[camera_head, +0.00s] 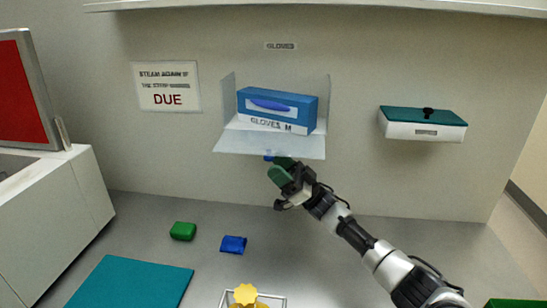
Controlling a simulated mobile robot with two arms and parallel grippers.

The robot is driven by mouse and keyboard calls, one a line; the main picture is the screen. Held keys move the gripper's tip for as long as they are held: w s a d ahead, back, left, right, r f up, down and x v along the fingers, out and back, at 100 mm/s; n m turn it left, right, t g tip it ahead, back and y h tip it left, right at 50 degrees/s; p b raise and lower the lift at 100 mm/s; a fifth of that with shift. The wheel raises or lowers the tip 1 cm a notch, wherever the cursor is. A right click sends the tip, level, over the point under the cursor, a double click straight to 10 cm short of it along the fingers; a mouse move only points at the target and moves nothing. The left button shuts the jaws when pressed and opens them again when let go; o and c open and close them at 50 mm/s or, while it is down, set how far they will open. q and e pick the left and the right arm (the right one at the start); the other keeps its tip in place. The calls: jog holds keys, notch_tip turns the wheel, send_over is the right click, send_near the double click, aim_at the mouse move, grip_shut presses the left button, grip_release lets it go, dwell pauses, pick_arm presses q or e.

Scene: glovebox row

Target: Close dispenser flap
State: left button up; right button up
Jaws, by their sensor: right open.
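A clear wall dispenser (323,105) holds a blue and white box marked GLOVES M (300,107). Its pale translucent flap (250,142) is down, sticking out in front below the box. My right arm reaches up from the lower right. My left gripper is not in view.
A white wall box with a teal lid and black knob (424,123) is to the right. A green block (183,231), a blue block (233,244), a teal mat (130,283) and a tray with yellow knobs (282,302) lie below. A white cabinet (55,205) stands left.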

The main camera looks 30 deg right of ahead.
jog(key=shift+x, duration=0.85)
jog(key=shift+c, duration=0.5)
grip_shut()
